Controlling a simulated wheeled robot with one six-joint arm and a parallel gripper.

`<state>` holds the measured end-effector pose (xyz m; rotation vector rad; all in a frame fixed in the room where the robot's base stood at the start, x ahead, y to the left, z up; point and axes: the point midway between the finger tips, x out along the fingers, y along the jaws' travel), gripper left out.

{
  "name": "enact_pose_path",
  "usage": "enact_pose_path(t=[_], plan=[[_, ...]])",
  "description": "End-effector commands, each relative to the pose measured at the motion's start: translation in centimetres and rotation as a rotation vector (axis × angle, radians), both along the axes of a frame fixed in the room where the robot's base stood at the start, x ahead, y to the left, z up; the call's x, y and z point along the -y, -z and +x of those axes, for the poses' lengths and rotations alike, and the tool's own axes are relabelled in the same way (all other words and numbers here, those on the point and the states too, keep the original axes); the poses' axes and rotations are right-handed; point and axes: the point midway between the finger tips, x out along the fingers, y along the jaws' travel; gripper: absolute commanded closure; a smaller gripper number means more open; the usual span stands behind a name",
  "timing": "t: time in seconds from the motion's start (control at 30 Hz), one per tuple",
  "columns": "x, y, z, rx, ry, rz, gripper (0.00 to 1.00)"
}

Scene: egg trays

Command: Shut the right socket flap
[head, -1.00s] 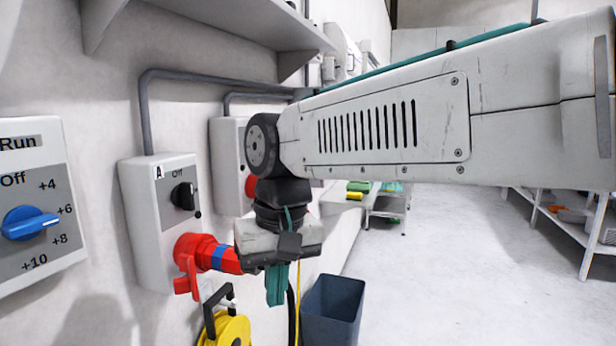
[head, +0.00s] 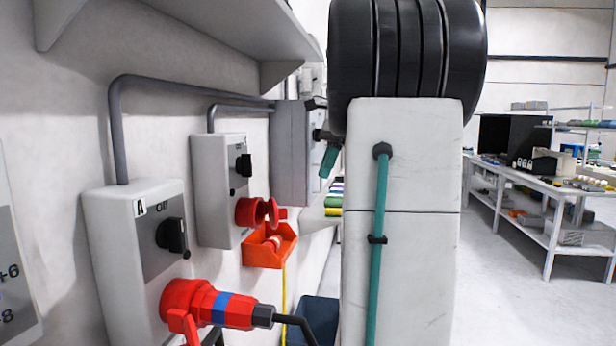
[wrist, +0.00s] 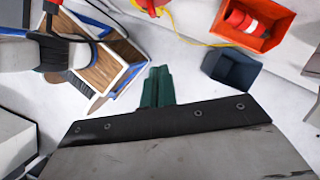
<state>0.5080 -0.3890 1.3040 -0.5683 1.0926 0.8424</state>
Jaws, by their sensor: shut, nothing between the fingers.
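The right socket (head: 247,212) is a red round socket on the farther grey wall box. Its red flap (head: 272,212) stands out from the socket mouth, open. My gripper (head: 328,161) shows teal fingers beyond the right socket, to its right, partly hidden by my arm. In the wrist view my gripper (wrist: 157,87) has its fingers together and empty, apart from anything. The left socket (head: 180,300), on box A, holds a red plug (head: 232,308) with a blue band.
An orange bin (head: 270,253) with a red item hangs below the right socket; it also shows in the wrist view (wrist: 262,42). A dark blue bin (head: 312,312) stands on the floor. A shelf (head: 190,45) juts from the wall above. Open floor lies to the right.

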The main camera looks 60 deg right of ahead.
Motion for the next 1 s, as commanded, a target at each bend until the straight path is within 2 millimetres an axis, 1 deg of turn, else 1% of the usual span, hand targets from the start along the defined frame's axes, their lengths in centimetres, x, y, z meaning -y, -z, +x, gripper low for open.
enact_pose_path(t=[0.03,0.3,0.4,0.5,0.63,0.8,1.0], plan=[[-0.5,0.9,0.2,-0.002,-0.003,0.003,1.0],[-2.2,6.3,1.4,-0.001,-0.004,0.001,1.0],[-2.9,7.9,1.9,0.0,-0.004,0.0,1.0],[-4.2,7.6,2.9,0.001,-0.006,-0.002,1.0],[-5.2,7.6,3.6,0.001,-0.003,-0.002,1.0],[-5.7,7.6,4.0,0.001,-0.001,-0.002,1.0],[-5.7,7.6,4.0,0.001,-0.001,-0.002,1.0]])
